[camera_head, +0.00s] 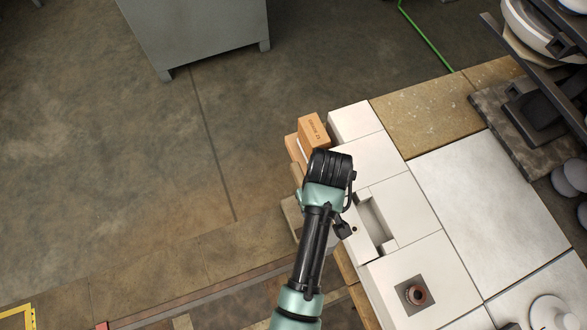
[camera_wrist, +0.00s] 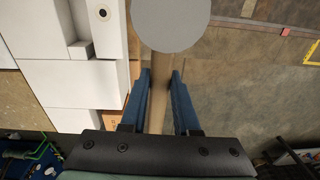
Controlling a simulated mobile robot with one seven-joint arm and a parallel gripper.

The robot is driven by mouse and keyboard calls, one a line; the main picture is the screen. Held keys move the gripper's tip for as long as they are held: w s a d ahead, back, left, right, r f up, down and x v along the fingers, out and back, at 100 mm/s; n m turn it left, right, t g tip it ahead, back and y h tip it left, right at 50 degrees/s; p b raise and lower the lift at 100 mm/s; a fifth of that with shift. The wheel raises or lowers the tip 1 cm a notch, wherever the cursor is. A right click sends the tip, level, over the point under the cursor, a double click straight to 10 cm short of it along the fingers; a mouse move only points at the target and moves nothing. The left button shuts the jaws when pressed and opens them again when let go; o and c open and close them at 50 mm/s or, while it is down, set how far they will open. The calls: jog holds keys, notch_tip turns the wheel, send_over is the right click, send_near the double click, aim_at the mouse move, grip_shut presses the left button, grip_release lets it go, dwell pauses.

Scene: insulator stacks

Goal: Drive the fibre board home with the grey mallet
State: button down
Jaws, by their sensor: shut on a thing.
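My gripper (camera_wrist: 161,78) has two blue fingers, shut on the pale wooden handle (camera_wrist: 160,62) of the mallet. The mallet's round grey head (camera_wrist: 171,18) sits beyond the fingertips at the top of the wrist view, and its top is cut off by the frame. In the head view my arm's black wrist hides the gripper and most or all of the mallet. White blocks (camera_head: 367,158) with a rectangular recess (camera_head: 376,222) stand right of the arm; they also show at left in the wrist view (camera_wrist: 85,85). I cannot make out the fibre board for certain.
An orange-brown box (camera_head: 313,130) with lettering stands at the blocks' left edge. A brown ringed piece (camera_head: 416,293) stands on a grey square at lower right. Dark rails (camera_head: 535,50) and a stack lie at upper right. A grey cabinet (camera_head: 195,35) stands on open floor.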

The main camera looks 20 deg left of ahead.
notch_tip(320, 180, down, 14)
jog(key=s+n+b, duration=0.1)
jog(key=n+b, duration=0.6)
jog(key=n, duration=0.2)
jog(key=shift+s+a+y, duration=0.2)
jog(key=shift+a+y, duration=0.1)
jog(key=shift+a, duration=0.1)
jog(key=shift+r, duration=0.1)
dwell(0.7)
jog(key=shift+w+d+b, duration=0.4)
jog(key=shift+w+d, duration=0.5)
jog(key=shift+d, duration=0.3)
jog(key=shift+w+d, duration=0.1)
jog(key=shift+d, duration=0.05)
dwell(1.5)
